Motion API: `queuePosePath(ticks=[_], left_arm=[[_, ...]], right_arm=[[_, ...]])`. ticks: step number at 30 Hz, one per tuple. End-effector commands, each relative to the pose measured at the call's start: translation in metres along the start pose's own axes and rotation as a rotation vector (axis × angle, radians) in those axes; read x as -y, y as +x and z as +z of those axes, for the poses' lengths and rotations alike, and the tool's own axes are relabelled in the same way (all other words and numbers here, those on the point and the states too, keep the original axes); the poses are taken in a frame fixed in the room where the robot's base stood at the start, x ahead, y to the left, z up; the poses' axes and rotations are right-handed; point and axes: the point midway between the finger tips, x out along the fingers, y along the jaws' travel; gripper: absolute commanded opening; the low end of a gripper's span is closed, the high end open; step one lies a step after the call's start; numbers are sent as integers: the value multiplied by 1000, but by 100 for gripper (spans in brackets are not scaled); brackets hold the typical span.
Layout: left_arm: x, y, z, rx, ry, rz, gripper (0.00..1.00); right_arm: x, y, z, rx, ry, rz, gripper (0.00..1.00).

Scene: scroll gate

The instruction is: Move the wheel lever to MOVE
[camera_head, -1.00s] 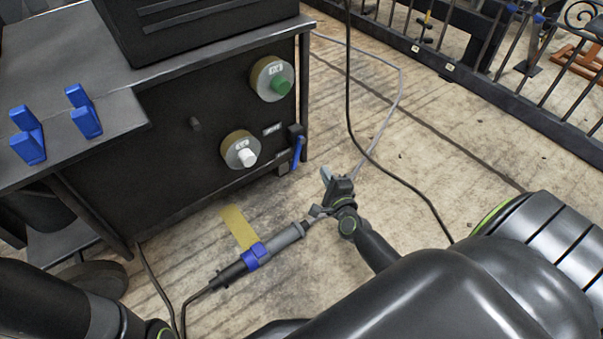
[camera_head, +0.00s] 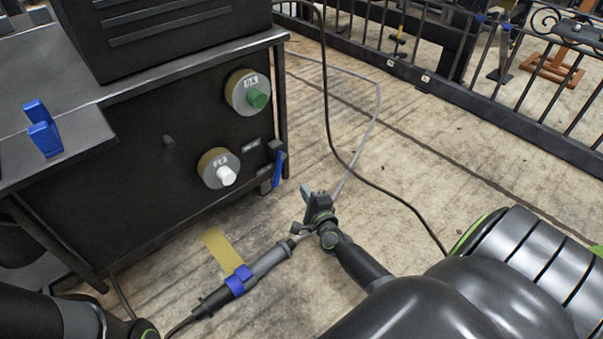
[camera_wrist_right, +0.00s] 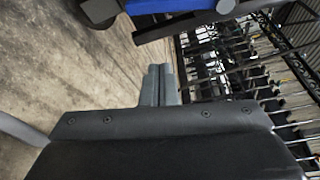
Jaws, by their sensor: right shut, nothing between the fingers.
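A blue lever (camera_head: 279,168) sits on a dark block at the right edge of the black cabinet (camera_head: 130,180). A small plate beside it is too small to read. The lever's handle points down. My right gripper (camera_head: 306,194) is shut and empty, to the right of and below the lever in the head view, apart from it. In the right wrist view its two fingers (camera_wrist_right: 159,85) lie together. A blue part with grey and black pieces (camera_wrist_right: 178,7) shows at that view's top edge; I cannot tell whether it is the lever. My left gripper is not in view.
A grey, blue-banded torch-like tool (camera_head: 262,263) lies below, by a yellow strip (camera_head: 221,246). A black cable (camera_head: 345,165) crosses the floor. A fence (camera_head: 470,95) stands behind.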

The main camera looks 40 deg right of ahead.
Motion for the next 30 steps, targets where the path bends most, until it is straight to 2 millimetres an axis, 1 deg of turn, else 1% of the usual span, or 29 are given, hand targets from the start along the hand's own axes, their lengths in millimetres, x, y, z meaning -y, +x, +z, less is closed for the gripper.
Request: queuePosePath(ticks=[1,6,9,12,13,15,19,24,30], left_arm=[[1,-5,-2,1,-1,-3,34],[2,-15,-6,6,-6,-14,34],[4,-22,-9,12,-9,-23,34],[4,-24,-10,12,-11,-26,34],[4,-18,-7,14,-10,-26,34],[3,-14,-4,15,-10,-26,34],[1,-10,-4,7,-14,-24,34],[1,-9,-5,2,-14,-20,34],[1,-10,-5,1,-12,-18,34]], right_arm=[[-1,12,0,2,-3,-3,0],[-3,47,0,2,-2,-2,0],[-3,67,-1,2,-3,-2,0],[-1,81,2,1,1,-1,0],[2,76,10,2,4,1,0],[2,71,20,1,4,2,0],[1,67,32,0,2,0,0],[0,65,38,0,0,0,0],[0,65,38,0,-1,0,0]])
